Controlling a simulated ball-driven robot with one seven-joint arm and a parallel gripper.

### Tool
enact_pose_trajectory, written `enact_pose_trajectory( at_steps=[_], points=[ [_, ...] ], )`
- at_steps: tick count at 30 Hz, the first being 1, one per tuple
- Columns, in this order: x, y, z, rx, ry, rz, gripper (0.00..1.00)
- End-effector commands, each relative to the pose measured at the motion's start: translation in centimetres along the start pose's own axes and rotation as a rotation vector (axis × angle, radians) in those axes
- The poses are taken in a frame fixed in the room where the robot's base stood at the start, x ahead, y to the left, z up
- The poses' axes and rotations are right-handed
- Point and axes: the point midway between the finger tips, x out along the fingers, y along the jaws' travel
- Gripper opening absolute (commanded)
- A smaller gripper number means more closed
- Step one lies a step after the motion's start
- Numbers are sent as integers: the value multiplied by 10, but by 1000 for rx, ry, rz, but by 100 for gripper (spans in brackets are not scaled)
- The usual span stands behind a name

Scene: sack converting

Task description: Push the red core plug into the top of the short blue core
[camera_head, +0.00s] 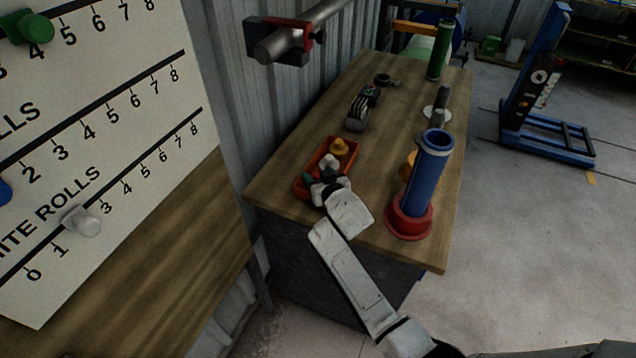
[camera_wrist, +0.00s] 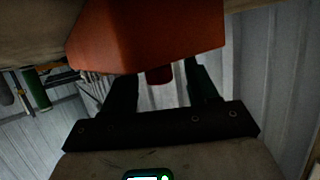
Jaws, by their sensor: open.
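The blue core (camera_head: 428,175) stands upright on the right front of the bench in a red flanged base (camera_head: 408,220). Its top end is open and empty. My gripper (camera_head: 322,190) is at the near end of the orange-red tray (camera_head: 352,163), left of the core. In the wrist view the tray wall (camera_wrist: 150,35) fills the top, and my open gripper (camera_wrist: 160,80) has its two dark fingers apart. A small dark red piece (camera_wrist: 160,75) shows between them; I cannot tell whether it is the red plug. No red plug is clearly seen in the head view.
The tray holds a yellow plug (camera_head: 340,147), with white pieces and a green one near my gripper. An orange-yellow object is partly hidden behind the core. A dark tool (camera_head: 357,115), a grey part on a white disc (camera_head: 440,108) and a green tube (camera_head: 440,50) stand farther back.

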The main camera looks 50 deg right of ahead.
Motion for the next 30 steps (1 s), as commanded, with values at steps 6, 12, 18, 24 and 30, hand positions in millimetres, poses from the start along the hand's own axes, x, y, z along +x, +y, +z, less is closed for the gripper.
enact_pose_trajectory(
  at_steps=[6, 12, 18, 24, 30],
  points=[
    [8, 0, 0, -1, 0, 1, 58],
    [8, 0, 0, 0, 0, 0, 54],
    [8, 0, 0, -1, 0, 0, 35],
    [7, 0, 0, -1, 0, 0, 15],
    [7, 0, 0, 0, 0, 0, 3]
  ],
)
